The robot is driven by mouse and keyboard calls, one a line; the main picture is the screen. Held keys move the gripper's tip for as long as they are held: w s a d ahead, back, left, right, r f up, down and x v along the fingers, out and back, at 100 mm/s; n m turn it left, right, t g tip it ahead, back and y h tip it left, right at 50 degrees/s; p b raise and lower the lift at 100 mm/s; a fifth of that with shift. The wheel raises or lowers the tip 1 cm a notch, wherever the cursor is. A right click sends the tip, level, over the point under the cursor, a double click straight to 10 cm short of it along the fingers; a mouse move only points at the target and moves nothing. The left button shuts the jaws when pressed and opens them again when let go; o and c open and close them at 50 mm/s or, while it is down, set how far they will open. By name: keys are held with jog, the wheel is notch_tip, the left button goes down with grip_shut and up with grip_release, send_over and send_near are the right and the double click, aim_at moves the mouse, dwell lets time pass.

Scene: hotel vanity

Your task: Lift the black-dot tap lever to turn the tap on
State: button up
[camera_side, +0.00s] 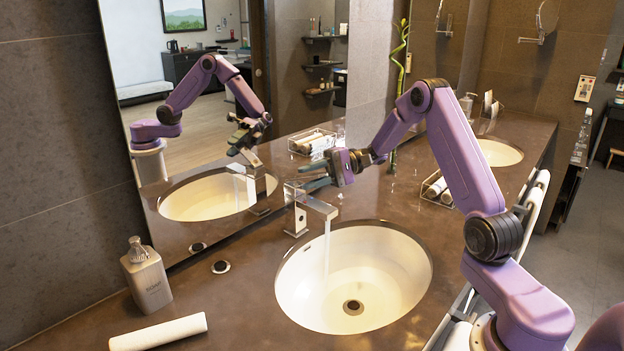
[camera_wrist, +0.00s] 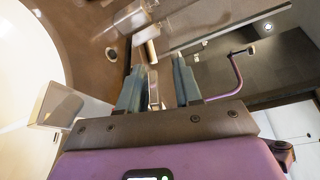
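The chrome tap (camera_side: 298,215) stands behind the oval basin, with its flat spout (camera_side: 318,206) reaching over the bowl. A stream of water (camera_side: 327,245) runs from the spout. The tap lever (camera_side: 293,187) is on top, partly hidden by my fingers; I cannot make out a black dot. My gripper (camera_side: 314,176) is at the lever's height, just above the spout. In the wrist view my two blue-grey fingers (camera_wrist: 158,88) are apart, with a narrow metallic piece (camera_wrist: 154,88) between them, likely the lever. A gap shows beside the right finger.
A soap bottle (camera_side: 147,275) and a rolled white towel (camera_side: 158,333) are on the counter at left. A mirror (camera_side: 215,110) stands close behind the tap.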

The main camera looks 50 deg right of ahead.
jog(key=shift+s+f, duration=0.1)
jog(key=v, duration=1.7)
jog(key=shift+d, duration=0.2)
jog(key=s+a+n+g+h, duration=0.2)
jog(key=s+a+g, duration=0.15)
jog(key=a, duration=0.45)
jog(key=s+a+n+g+h, duration=0.2)
jog(key=s+a+n+g, duration=0.15)
jog(key=a, duration=0.55)
jog(key=s+a+n+g+h, duration=0.15)
jog(key=a+g, duration=0.25)
jog(key=a, duration=0.4)
jog(key=s+a+f+n+t+h, duration=0.2)
jog(key=s+n+h, duration=0.2)
jog(key=s, duration=0.7)
jog(key=s+a+f+n+t+h, duration=0.2)
jog(key=s+n+h, duration=0.3)
jog(key=s+n, duration=0.4)
jog(key=s+t, duration=0.1)
jog(key=s, duration=0.1)
jog(key=shift+s, duration=0.3)
